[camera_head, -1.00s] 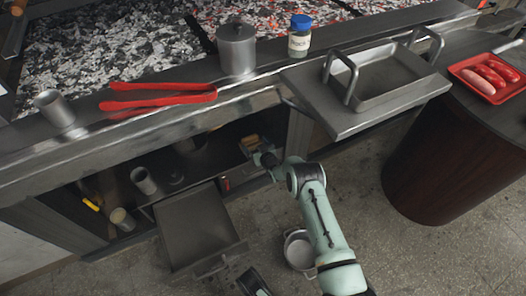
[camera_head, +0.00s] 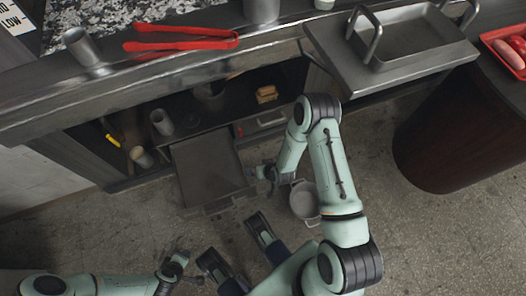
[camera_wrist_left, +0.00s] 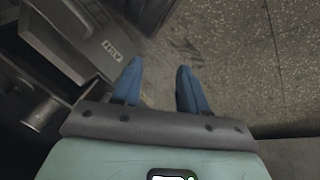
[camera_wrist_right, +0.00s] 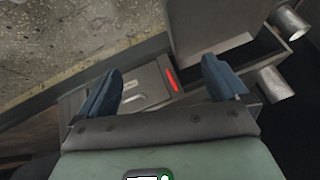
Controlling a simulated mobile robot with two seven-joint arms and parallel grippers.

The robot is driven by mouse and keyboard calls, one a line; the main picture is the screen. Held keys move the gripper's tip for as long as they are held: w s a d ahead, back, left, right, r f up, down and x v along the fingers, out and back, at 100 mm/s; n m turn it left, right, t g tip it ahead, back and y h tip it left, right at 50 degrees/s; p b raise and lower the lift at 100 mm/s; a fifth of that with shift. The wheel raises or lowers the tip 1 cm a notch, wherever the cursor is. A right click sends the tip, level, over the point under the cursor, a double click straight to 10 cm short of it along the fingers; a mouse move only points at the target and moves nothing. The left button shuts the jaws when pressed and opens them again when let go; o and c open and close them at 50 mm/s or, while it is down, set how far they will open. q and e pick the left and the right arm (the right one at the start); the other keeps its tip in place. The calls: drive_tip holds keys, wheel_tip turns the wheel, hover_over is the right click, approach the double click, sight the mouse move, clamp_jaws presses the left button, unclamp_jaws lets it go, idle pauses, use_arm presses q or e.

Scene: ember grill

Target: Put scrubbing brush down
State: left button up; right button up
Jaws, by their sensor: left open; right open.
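The brush-like tan block (camera_head: 266,94) lies on the dark shelf inside the cabinet under the grill counter. It is small in the head view, so its bristles cannot be made out. My right gripper (camera_head: 264,172) is open, in front of and below the shelf, apart from the block. In the right wrist view nothing sits between its fingers (camera_wrist_right: 163,75). My left gripper (camera_head: 184,268) is low at the bottom left of the head view. In the left wrist view its fingers (camera_wrist_left: 157,68) are spread and empty.
An open drawer (camera_head: 212,170) sticks out of the cabinet beside my right gripper. A metal pot (camera_head: 304,200) stands on the floor to its right. Red tongs (camera_head: 180,38) and a metal cup (camera_head: 82,47) are on the counter. A dark round-sided stand (camera_head: 450,130) is at the right.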

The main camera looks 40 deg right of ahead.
drive_tip(key=s+a+r+g+y, duration=0.1)
drive_tip(key=s+a+r+g, duration=0.1)
drive_tip(key=s+a, duration=0.5)
drive_tip(key=s+g, duration=0.1)
drive_tip(key=s, duration=0.2)
drive_tip(key=shift+s+a+y, duration=0.2)
drive_tip(key=shift+a+y, duration=0.1)
drive_tip(key=shift+a, duration=0.1)
